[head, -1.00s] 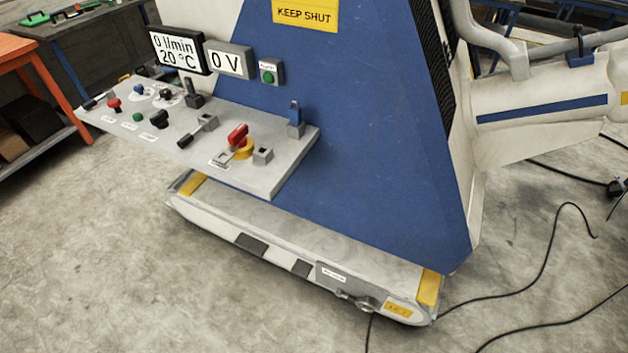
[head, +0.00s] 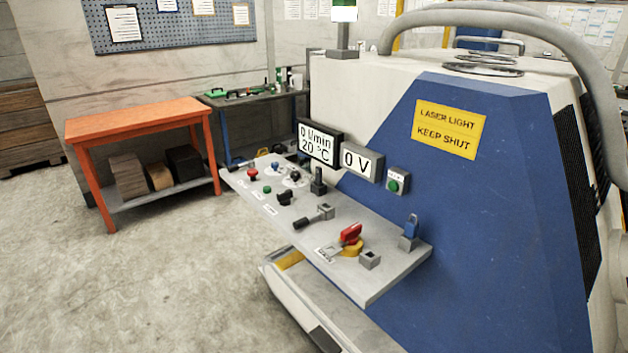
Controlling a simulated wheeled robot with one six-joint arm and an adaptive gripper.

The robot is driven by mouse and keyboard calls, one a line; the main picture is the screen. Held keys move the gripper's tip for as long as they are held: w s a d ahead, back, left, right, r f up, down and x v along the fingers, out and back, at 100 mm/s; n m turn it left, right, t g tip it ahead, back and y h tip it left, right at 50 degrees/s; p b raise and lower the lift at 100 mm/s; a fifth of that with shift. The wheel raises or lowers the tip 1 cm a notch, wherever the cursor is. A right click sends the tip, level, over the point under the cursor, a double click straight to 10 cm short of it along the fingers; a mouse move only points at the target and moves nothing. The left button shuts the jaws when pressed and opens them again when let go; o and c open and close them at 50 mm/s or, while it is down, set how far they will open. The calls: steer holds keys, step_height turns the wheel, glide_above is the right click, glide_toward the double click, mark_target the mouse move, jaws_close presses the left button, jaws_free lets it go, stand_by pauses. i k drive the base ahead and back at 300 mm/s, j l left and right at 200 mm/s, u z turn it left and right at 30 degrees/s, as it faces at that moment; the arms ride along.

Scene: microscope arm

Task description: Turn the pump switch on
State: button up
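A grey control panel (head: 385,275) juts from the blue and white machine (head: 480,240). It carries a red handle (head: 350,234) on a yellow base, a black-gripped lever (head: 312,217), a black knob (head: 285,198), a black upright stick (head: 318,183), and small red (head: 252,173), green (head: 267,189) and blue (head: 275,167) controls. The small labels are too small to read, so I cannot tell which is the pump switch. A display (head: 319,143) reads 0 l/min and 20 °C. My gripper is not in view.
A 0 V display (head: 361,161) and a green button box (head: 397,181) stand behind the panel. An orange table (head: 135,121) stands at the left. The floor (head: 130,270) before the panel is clear.

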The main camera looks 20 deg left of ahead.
mark_target(284, 198)
steer(key=i+j+u, duration=0.15)
steer(key=j, duration=0.25)
steer(key=i+j+u, duration=0.1)
steer(key=j, duration=0.3)
steer(key=i+j+u, duration=0.15)
steer(key=j, duration=0.2)
steer(key=i, duration=0.05)
